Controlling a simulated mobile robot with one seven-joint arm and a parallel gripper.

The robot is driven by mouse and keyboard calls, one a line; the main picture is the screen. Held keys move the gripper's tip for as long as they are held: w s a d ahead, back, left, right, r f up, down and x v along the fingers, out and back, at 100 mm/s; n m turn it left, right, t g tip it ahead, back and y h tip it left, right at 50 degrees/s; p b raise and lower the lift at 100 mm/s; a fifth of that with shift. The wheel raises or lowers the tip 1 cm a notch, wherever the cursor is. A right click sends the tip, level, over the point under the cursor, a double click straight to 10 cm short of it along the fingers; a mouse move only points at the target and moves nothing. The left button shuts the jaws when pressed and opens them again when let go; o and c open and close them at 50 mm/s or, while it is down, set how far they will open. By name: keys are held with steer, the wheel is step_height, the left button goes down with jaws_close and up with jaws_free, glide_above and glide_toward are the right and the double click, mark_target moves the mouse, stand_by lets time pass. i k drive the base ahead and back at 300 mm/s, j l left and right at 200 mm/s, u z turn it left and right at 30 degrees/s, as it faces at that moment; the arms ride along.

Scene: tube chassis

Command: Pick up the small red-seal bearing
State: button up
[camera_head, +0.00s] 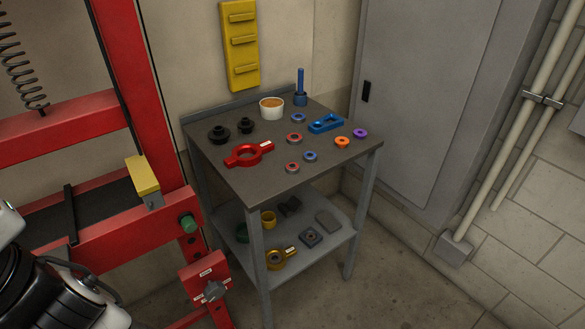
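Two bearings with red seals lie flat on the top of the grey metal table. One red-seal bearing (293,138) is near the middle, and the other red-seal bearing (292,167) is closer to the front edge. They look close in size, and I cannot tell which is smaller. Two similar bearings with blue seals lie near them: one blue-seal bearing (298,118) behind and one blue-seal bearing (310,156) just right of the front red one. My gripper's fingers are not in view; only black and white parts of my arm show at the lower left, away from the table.
The table (240,180) also holds a red two-armed part (249,154), black knobs (219,133), a white cup (271,107), a blue bracket (326,124), a blue post (301,88), an orange ring (342,142) and a purple ring (360,133). A red press frame (140,90) stands left.

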mark_target(291, 167)
steer(key=i+l, duration=0.5)
steer(key=l, duration=0.2)
steer(key=i+l, duration=0.25)
steer(key=l+u, duration=0.05)
steer(key=l, duration=0.05)
